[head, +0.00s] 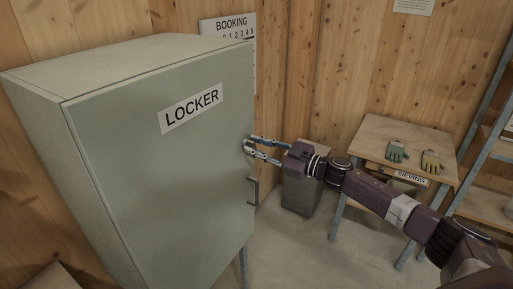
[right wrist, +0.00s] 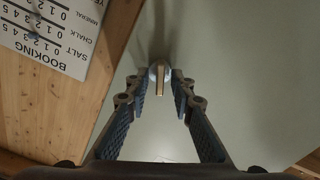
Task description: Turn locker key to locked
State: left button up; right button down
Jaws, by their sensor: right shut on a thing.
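The grey-green locker (head: 160,170) stands at the left in the head view, its door shut and its "LOCKER" label (head: 191,107) facing me. My right gripper (head: 250,145) is at the door's right edge, above the door handle (head: 253,191). In the right wrist view, the locker key (right wrist: 159,78) stands out from a round lock on the door. The fingertips of my right gripper (right wrist: 160,77) are shut on the key, one on each side. The key's bow looks narrow and upright in that view. My left gripper is not in view.
A "BOOKING" board (head: 228,27) hangs on the wooden wall behind the locker; it also shows in the right wrist view (right wrist: 52,35). A grey bin (head: 305,190) stands behind my right arm. A wooden table (head: 433,146) with gloves (head: 397,151) is at the right, beside shelving (head: 484,170).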

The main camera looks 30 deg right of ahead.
jog(key=n+b, duration=0.1)
jog(key=n, duration=0.2)
jog(key=shift+f+n, duration=0.15)
jog(key=shift+n, duration=0.25)
jog(key=n+b, duration=0.1)
jog(key=n, duration=0.1)
jog(key=shift+n, duration=0.4)
jog(key=n+b, duration=0.2)
jog(key=n, duration=0.2)
jog(key=shift+a+f+b, duration=0.1)
jog(key=shift+b, duration=0.2)
jog(key=shift+n+b, duration=0.5)
jog(key=shift+n, duration=0.6)
